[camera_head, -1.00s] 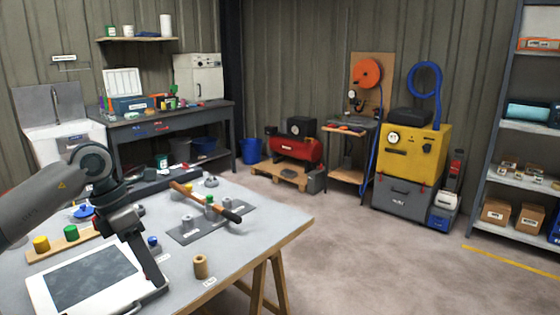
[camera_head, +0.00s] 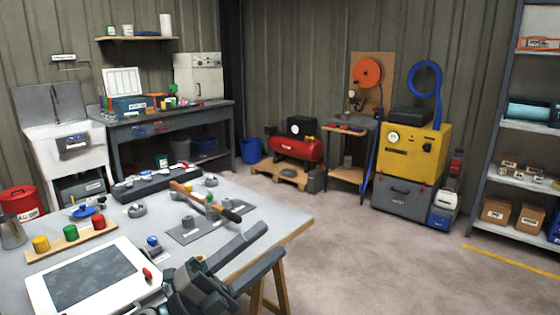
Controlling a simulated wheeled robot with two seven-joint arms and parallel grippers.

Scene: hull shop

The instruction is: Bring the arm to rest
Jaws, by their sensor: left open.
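My left gripper (camera_head: 271,240) is in the bottom middle of the head view, over the near right edge of the worktable (camera_head: 285,222). Its two dark fingers are spread and point up and to the right, with nothing between them. Its wrist comes in from the bottom edge of the picture, just right of the white-framed panel (camera_head: 92,280). The rest of that arm is out of the picture. My right gripper is not in view.
A wooden strip (camera_head: 55,246) bears yellow, green and red pieces. A dark tray (camera_head: 155,186) stands behind. Open floor (camera_head: 370,250) is right of the table.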

